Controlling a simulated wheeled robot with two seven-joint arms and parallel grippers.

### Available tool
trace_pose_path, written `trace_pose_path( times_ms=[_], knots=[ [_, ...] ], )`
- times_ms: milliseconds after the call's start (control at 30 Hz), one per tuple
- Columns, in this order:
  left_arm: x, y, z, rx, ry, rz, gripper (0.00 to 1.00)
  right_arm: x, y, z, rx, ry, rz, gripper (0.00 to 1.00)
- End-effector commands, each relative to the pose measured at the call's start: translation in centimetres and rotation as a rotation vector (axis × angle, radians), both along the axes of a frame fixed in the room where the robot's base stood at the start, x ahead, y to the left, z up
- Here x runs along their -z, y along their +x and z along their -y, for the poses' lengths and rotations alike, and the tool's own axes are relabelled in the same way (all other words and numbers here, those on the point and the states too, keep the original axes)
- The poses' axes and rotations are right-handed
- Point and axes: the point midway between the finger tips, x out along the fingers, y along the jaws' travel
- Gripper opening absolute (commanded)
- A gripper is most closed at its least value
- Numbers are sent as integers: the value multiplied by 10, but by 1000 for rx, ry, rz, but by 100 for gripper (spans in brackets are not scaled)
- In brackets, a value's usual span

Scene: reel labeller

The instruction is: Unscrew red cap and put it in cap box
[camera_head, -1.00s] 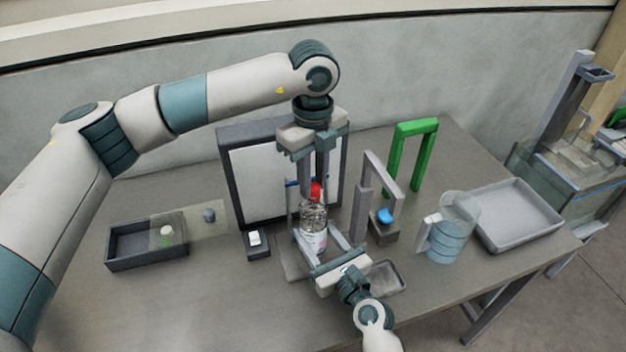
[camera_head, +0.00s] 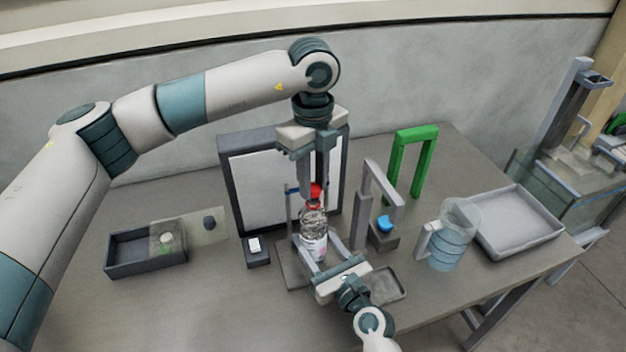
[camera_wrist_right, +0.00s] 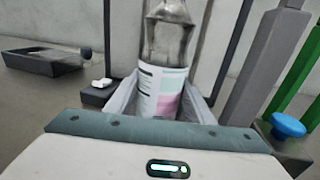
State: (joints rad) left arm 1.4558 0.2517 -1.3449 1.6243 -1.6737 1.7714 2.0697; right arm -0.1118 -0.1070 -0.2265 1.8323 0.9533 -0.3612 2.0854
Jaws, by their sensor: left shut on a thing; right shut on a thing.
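My left gripper (camera_head: 317,188) comes down from above and is shut on the red cap. My right gripper (camera_head: 330,255) is shut around the lower body of the bottle; the right wrist view shows the bottle (camera_wrist_right: 165,90) between its fingers, the cap out of the picture. A dark open box (camera_head: 125,262) with a partly clear lid is at the left; I cannot tell for sure whether it is the cap box.
A framed white panel (camera_head: 262,190) stands behind the bottle. A grey stand with a blue knob (camera_head: 385,223), a green arch (camera_head: 428,165), a clear jug (camera_head: 447,245) and a grey tray (camera_head: 535,232) are to the right. A small switch box (camera_head: 256,255) is left of the bottle.

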Motion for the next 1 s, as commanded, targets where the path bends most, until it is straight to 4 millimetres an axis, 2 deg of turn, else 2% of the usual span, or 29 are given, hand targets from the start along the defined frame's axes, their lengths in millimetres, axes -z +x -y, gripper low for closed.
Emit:
trace_pose_path(
  times_ms=[167,500,767,800,900,1000],
  knots=[
    [-7,0,0,0,0,1,0,0,0,0,0,0,0,0],
    [-38,0,0,0,0,1,0,0,0,0,0,0,0,0],
    [-40,0,0,0,0,0,0,0,0,0,0,0,0,0],
    [-40,0,0,0,0,0,0,0,0,0,0,0,0,51],
    [-40,0,0,0,0,0,0,0,0,0,0,0,0,70],
    [-40,0,0,0,0,0,0,0,0,0,0,0,0,70]
  ],
)
